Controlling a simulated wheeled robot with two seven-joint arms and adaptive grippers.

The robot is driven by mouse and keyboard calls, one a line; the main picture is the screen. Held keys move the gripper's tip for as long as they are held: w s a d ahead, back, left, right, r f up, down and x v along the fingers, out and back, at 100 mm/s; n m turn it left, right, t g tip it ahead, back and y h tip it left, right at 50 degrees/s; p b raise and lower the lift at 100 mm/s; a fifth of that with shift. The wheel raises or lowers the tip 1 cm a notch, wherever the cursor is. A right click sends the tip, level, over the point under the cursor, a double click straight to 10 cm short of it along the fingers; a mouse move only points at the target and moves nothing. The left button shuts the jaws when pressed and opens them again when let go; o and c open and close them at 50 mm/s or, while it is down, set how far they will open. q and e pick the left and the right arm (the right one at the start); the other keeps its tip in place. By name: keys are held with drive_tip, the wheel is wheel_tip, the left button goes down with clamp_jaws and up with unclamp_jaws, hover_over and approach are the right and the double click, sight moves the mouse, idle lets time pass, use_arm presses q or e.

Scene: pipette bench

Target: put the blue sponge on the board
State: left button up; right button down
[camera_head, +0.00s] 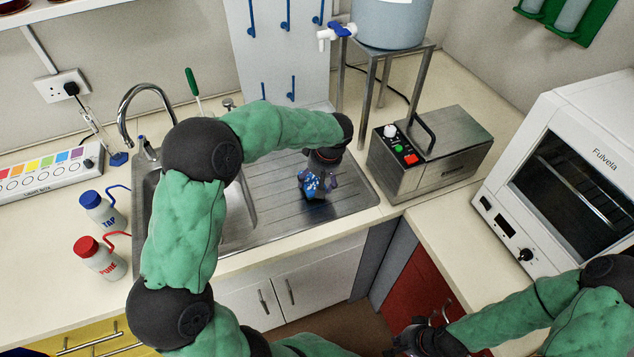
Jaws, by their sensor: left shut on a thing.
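The blue sponge (309,180) is small, speckled blue and partly hidden by my fingers. My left gripper (319,186) is shut on it, over the grey ribbed draining board (346,201) to the right of the sink bowl. I cannot tell whether the sponge touches the board. My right gripper (408,338) is low at the bottom of the view, in front of the cupboards and away from the sponge. Its fingers are small and dark, and I cannot tell whether they are open.
A metal water bath (432,158) stands right of the board, with a white oven (570,170) further right. A tank with a tap (390,22) stands behind on a metal stand. A blue-capped bottle (100,208) and red-capped bottle (98,258) stand left of the sink.

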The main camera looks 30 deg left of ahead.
use_arm(q)
drive_tip(key=shift+f, duration=0.6)
drive_tip(key=shift+f, duration=0.1)
drive_tip(key=o, duration=0.9)
drive_tip(key=shift+c, duration=0.2)
drive_tip(key=shift+r, duration=0.4)
drive_tip(key=p+v, duration=0.2)
drive_tip(key=v, duration=0.9)
drive_tip(key=shift+d+r, duration=0.15)
drive_tip(key=shift+r, duration=0.05)
